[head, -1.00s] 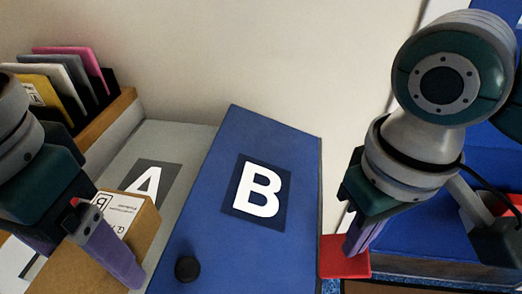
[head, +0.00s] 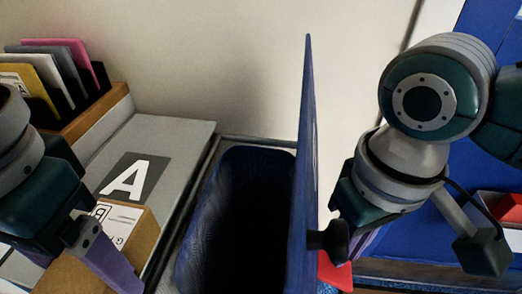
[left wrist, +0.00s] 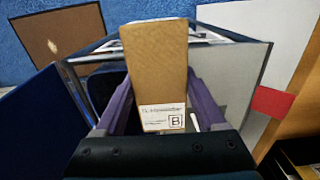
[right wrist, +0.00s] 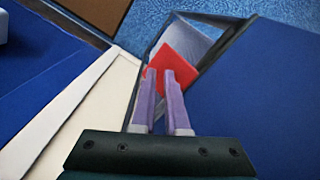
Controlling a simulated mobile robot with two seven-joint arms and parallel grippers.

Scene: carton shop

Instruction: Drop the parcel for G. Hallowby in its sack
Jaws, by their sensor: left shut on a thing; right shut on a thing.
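A brown carton parcel (head: 140,232) with a white label marked B is held in my left gripper (head: 110,268), over the grey lid marked A. In the left wrist view the parcel (left wrist: 157,60) sits between both fingers; its label's name line is too small to read. Bin B stands open, with a dark blue sack (head: 215,230) lining it; its inside is dark. Its blue lid (head: 304,150) stands almost edge-on, its black knob (head: 327,238) facing right. My right gripper (right wrist: 162,80) is shut on a red tab (right wrist: 182,52) right of the lid.
Lid A (head: 165,150) is closed, left of the open bin. A wooden rack (head: 100,112) with several coloured folders stands at the back left. A blue surface with a red box (head: 510,207) lies at the right. The wall rises behind.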

